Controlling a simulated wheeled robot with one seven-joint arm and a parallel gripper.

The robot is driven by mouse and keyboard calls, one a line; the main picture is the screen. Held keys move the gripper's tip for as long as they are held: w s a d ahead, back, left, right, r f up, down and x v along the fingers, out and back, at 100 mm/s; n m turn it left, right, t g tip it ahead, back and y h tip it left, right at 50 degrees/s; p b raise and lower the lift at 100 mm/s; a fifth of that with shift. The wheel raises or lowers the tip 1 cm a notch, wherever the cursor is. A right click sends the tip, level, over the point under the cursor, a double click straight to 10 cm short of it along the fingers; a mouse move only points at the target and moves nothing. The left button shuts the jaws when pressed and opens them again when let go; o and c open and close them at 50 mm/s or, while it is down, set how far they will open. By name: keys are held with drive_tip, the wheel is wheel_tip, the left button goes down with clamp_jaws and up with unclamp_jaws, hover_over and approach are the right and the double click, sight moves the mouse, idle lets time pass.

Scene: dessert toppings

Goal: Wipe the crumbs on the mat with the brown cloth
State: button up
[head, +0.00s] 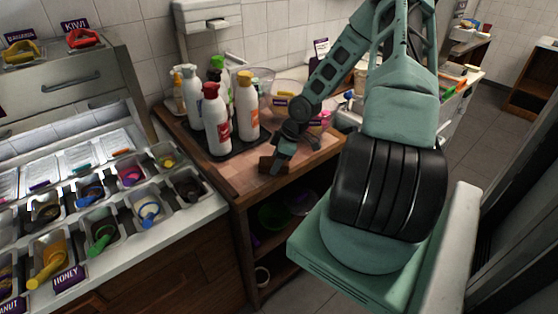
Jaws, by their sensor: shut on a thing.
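My gripper (283,152) points down at the front of the wooden counter, right of the dark bottle tray. It is shut on a small brown thing, which looks like the brown cloth (267,165), at the counter surface. The cloth looks to be on or just above the surface; I cannot tell which. The reddish-brown surface around it may be the mat (236,168); its edges are hard to make out. Crumbs are too small to see here. My arm covers part of the counter's right side.
Several sauce bottles (215,120) stand on a dark tray (236,143) just left of my gripper. Clear bowls (290,92) stand behind. Topping containers (146,208) fill the left counter. Bare wood (216,172) lies in front of the tray. Shelves below hold a green bowl (273,216).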

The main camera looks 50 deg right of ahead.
sight(257, 155)
drive_tip(key=shift+w+d+p, duration=0.2)
drive_tip(key=shift+w+p, duration=0.25)
drive_tip(key=shift+w, duration=0.5)
drive_tip(key=shift+w+d+p, duration=0.25)
drive_tip(key=shift+w+p, duration=0.2)
drive_tip(key=shift+w, duration=0.5)
drive_tip(key=shift+w+d+p, duration=0.2)
drive_tip(key=shift+w+p, duration=0.25)
drive_tip(key=shift+w, duration=0.5)
